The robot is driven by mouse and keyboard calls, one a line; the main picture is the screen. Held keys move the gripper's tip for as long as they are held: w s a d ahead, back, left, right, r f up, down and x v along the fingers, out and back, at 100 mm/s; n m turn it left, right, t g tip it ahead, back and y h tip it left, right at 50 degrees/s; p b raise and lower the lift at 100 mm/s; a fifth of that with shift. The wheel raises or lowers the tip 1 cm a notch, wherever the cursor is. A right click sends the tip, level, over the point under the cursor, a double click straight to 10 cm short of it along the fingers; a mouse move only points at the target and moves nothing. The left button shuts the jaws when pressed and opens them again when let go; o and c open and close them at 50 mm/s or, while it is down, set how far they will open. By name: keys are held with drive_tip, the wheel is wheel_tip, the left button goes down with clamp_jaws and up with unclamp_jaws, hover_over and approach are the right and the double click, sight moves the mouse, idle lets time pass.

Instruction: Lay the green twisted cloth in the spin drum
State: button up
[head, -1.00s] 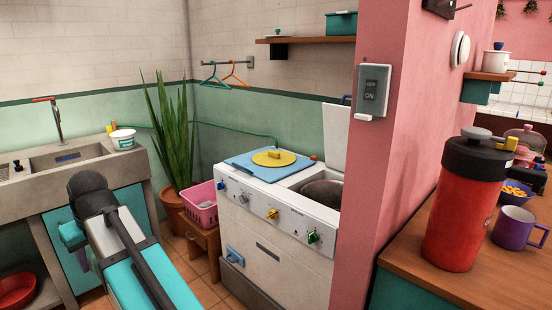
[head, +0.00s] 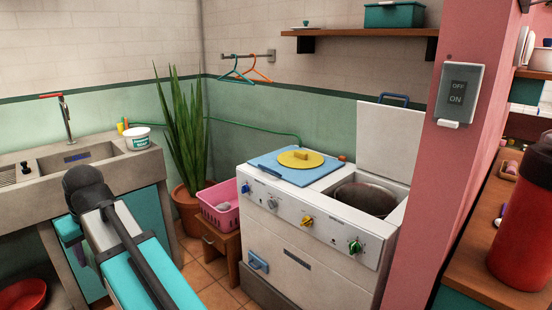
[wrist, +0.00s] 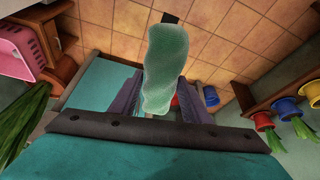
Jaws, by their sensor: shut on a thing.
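The green twisted cloth (wrist: 164,70) shows in the wrist view as a pale green roll between the jaws of my gripper (wrist: 165,98). My gripper is shut on it and holds it clear of the tiled floor. The spin drum (head: 365,199) is the dark round opening at the right of the white washing machine's top. Its white lid (head: 389,143) stands raised behind it. The cloth is well away from the drum.
A blue board with a yellow disc (head: 300,160) covers the machine's left side. A pink basket (head: 219,207) on a wooden stool and a tall potted plant (head: 184,135) stand left of the machine. A pink wall (head: 440,190) bounds its right side. The concrete sink (head: 92,160) is at left.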

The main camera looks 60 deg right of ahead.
drive_tip(key=shift+w, duration=0.2)
drive_tip(key=shift+d, duration=0.25)
